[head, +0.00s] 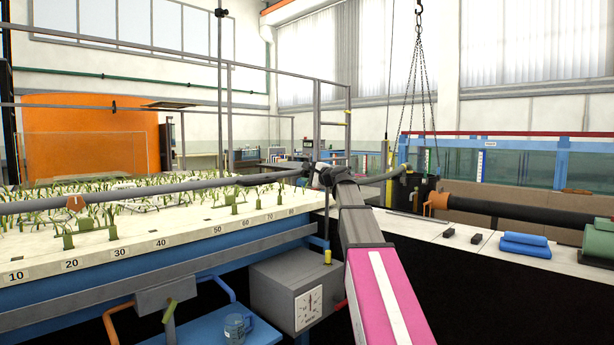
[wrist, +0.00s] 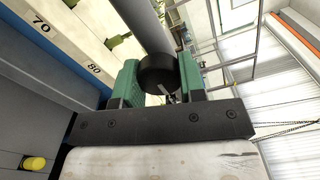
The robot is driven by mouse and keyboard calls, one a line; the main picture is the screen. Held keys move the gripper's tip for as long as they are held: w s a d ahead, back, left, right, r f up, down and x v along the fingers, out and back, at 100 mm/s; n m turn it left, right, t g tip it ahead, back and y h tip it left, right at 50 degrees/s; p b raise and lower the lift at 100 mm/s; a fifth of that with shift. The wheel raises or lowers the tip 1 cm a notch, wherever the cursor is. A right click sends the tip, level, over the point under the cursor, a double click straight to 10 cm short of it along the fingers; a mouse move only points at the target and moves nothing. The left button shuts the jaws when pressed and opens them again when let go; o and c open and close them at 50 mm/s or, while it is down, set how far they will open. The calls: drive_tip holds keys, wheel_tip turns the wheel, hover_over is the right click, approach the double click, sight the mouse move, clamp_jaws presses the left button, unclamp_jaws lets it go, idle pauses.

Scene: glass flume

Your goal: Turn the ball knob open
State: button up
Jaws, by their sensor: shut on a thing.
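The dark, rounded knob (wrist: 158,72) sits between the two green jaws of my gripper (wrist: 159,79) in the wrist view. The jaws are shut on it, one on each side. A thick grey bar runs up behind the knob in that view. In the head view my gripper (head: 323,174) is a small dark shape at the far end of my arm, beside the grey rail near the tank's right corner. The knob cannot be made out there, and how far it is turned cannot be told.
A planted flume bed (head: 150,237) with a number scale lies left of my arm. Below it are a grey box with a dial (head: 297,290) and a blue mug (head: 236,328). Blue rolls (head: 525,245) lie on the white ledge at right, near a black pipe (head: 520,212).

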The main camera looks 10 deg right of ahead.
drive_tip(key=o, duration=0.9)
drive_tip(key=shift+o, duration=0.2)
drive_tip(key=v, duration=1)
drive_tip(key=shift+s+d, duration=0.2)
drive_tip(key=shift+s, duration=0.15)
